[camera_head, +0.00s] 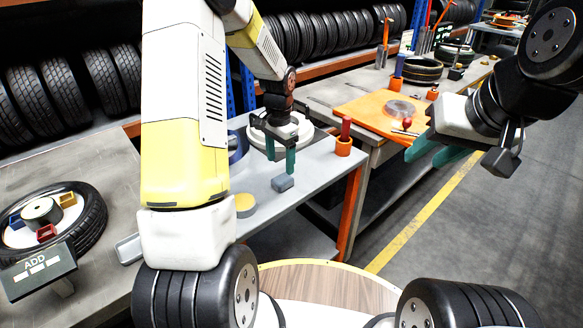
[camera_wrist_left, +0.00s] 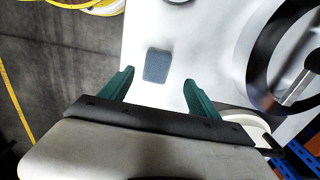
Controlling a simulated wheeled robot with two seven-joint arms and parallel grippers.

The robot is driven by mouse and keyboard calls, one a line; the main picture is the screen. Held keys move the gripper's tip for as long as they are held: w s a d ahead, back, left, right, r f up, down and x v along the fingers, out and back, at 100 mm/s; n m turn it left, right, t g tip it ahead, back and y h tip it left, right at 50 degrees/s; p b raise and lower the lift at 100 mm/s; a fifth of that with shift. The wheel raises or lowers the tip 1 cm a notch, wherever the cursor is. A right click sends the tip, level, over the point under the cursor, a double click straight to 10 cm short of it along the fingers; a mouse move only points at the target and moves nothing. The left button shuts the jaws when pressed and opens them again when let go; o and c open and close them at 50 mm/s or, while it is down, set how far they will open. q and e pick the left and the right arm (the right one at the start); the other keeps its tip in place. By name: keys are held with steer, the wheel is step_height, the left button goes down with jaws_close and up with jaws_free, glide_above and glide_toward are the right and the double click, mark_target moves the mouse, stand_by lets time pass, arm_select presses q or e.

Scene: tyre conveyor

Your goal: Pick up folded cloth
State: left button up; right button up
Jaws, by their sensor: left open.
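The folded cloth (camera_head: 282,183) is a small blue-grey block lying flat on the light grey table, near its front edge. My left gripper (camera_head: 281,160) points down just above and behind the cloth, with its green fingers apart. In the left wrist view the cloth (camera_wrist_left: 157,66) lies ahead of the two open fingertips (camera_wrist_left: 158,80), roughly between their lines, and nothing is between the fingers. My right gripper (camera_head: 428,156) is off at the right over the floor, its green fingers apart and empty.
A round yellow-topped item (camera_head: 245,205) sits left of the cloth. A red-handled tool stands in an orange holder (camera_head: 343,147) to the right. A white disc-like item (camera_head: 290,131) is behind my left gripper.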

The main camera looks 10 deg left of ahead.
mark_target(282, 178)
arm_select(q)
steer(key=f, duration=0.7)
steer(key=shift+s+d+f, duration=0.1)
steer(key=shift+d+f, duration=0.05)
steer(key=shift+d, duration=0.15)
steer(key=shift+c, duration=0.2)
steer(key=c, duration=1.4)
